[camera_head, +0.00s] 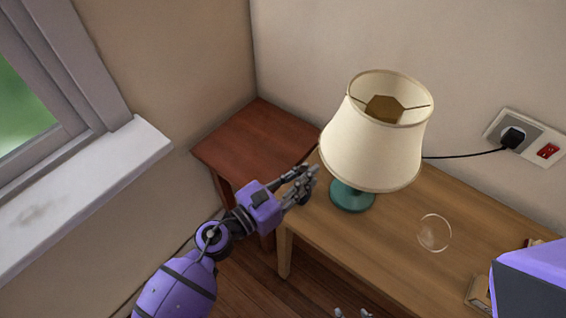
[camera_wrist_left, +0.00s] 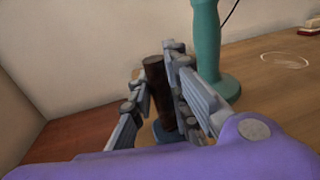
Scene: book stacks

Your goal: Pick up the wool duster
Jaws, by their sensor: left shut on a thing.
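My left gripper (camera_head: 306,184) is over the near left corner of the wooden desk, just left of the lamp. In the left wrist view, its fingers (camera_wrist_left: 160,103) are closed around an upright dark brown cylinder (camera_wrist_left: 156,85). The cylinder looks like part of the wool duster, but no woolly head shows. A bluish part shows low between the fingers. In the head view the fingers hide most of the held thing. Small grey tips at the bottom edge (camera_head: 351,313) look like my right gripper, mostly out of frame.
A lamp with a cream shade (camera_head: 372,145) and teal base (camera_head: 352,196) stands close right of the left gripper. A clear round glass thing (camera_head: 434,233) is on the desk (camera_head: 395,245). A lower reddish side table (camera_head: 255,135) is bare. A socket (camera_head: 527,137) holds a plug.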

